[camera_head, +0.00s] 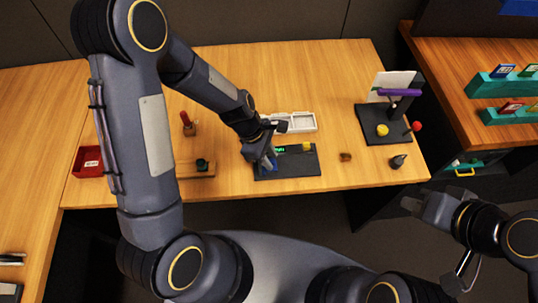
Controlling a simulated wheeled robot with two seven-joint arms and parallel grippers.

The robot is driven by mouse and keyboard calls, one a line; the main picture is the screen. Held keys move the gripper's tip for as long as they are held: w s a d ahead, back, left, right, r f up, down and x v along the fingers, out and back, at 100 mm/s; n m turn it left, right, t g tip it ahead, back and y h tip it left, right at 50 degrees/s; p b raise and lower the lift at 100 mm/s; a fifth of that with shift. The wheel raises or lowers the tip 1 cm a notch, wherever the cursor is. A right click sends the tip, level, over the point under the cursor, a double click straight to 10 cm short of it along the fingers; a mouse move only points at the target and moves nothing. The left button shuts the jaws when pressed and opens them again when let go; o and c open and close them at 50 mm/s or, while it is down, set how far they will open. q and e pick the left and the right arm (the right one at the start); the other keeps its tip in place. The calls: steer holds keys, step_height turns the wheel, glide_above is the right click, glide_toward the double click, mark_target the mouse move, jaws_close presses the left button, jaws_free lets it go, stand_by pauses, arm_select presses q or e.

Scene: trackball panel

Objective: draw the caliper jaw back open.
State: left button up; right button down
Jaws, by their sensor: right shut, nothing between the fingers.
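A dark board (300,166) lies near the front edge of the wooden table. On it is a caliper-like device with a small green display (279,150) and a yellow part (306,147) at its right end. My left gripper (268,161) is over the left end of the board, right at the device. Its wrist and fingers hide that end, so the jaw cannot be made out. I cannot tell whether the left fingers are open or touching anything. My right gripper (412,204) is shut and empty, away from the board, beyond the table's front edge at lower right.
A white tray (301,130) lies behind the board. A dark stand (383,136) with yellow, purple and red parts is at right. A small brown piece (346,157) and a dark cone-like object (398,161) lie nearer. A red bin (88,163) is at far left.

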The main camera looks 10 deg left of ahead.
mark_target(286, 164)
arm_select(q)
jaws_close()
steer(key=d, duration=0.1)
steer(key=w+d, duration=0.1)
steer(key=d, duration=0.2)
steer(key=shift+w+d+p, duration=0.25)
steer(key=shift+d+p, duration=0.05)
steer(key=shift+p, duration=0.05)
jaws_free()
steer(key=shift+d, duration=0.1)
steer(key=shift+r, duration=0.1)
steer(key=v, duration=0.7)
steer(key=shift+r, duration=0.35)
